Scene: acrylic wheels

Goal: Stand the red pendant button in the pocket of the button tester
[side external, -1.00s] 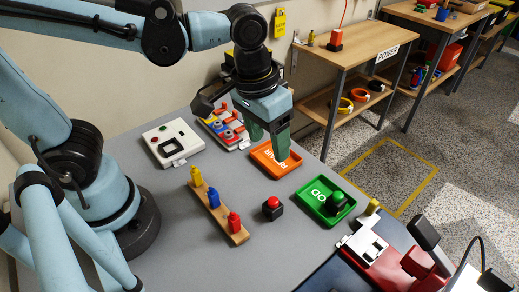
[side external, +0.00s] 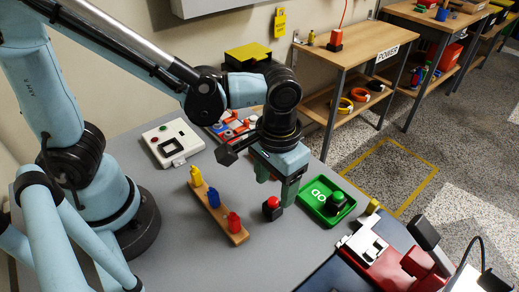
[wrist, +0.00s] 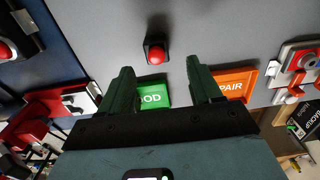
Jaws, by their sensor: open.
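The red pendant button (side external: 272,208), a black block with a red dome, stands upright on the grey table. In the wrist view it (wrist: 156,52) lies just beyond the fingertips, roughly centred between them. My gripper (side external: 276,190) is open and empty, with its green fingers pointing down behind and above the button; they also show in the wrist view (wrist: 159,68). The button tester (side external: 172,143) is a white box with a dark-rimmed square pocket and small red and green lamps, at the back left of the table. Its pocket looks empty.
A wooden rack (side external: 216,212) with yellow, blue and red pieces stands left of the button. A green tray (side external: 312,190) holding a green button is to the right. An orange tray (wrist: 235,84) is near the right finger. A red device (side external: 385,262) stands at the front right.

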